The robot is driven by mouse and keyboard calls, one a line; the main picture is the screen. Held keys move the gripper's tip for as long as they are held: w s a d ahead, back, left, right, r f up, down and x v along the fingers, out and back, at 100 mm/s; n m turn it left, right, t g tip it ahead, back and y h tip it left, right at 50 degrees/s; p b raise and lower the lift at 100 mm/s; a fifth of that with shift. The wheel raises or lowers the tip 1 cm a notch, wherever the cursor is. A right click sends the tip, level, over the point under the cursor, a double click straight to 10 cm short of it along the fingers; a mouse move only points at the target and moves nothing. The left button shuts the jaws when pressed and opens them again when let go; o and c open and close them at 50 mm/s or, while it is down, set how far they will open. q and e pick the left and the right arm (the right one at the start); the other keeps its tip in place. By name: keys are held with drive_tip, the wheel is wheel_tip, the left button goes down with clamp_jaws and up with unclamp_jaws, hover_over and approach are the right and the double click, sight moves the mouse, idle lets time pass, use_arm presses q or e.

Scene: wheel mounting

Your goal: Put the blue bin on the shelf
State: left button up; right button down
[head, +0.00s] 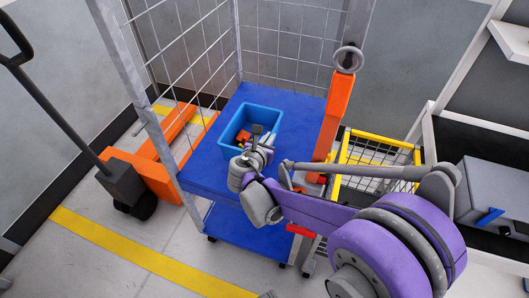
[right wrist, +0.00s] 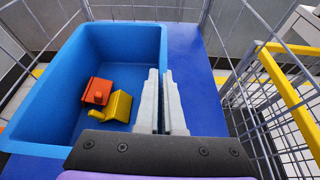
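The blue bin (head: 237,122) stands upright on the blue deck (head: 205,165) of a wheeled mesh cart. Small red and yellow pieces lie inside it. My right gripper (head: 262,138) is at the bin's near right side, pointing down at the rim. In the right wrist view the bin (right wrist: 60,85) fills the left, with an orange-red block (right wrist: 97,92) and a yellow piece (right wrist: 118,107) on its floor. The fingers (right wrist: 162,90) are close together with a narrow gap, overlapping the bin's right wall. Whether the rim is clamped between them is hidden. My left gripper is not in view.
Mesh panels (head: 190,60) close the cart's left and back. An orange post (head: 338,105) stands at its right, beside a yellow-rimmed wire basket (head: 375,150). An orange pallet jack (head: 150,170) is at left. A grey box (head: 495,190) sits on the right. Floor in front is clear.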

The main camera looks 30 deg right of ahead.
drive_tip(key=shift+f+b, duration=0.7)
drive_tip(key=shift+f, duration=2.15)
drive_tip(key=shift+f, duration=0.2)
drive_tip(key=c, duration=1)
unclamp_jaws()
drive_tip(key=shift+r, duration=0.1)
drive_tip(key=shift+c, duration=0.2)
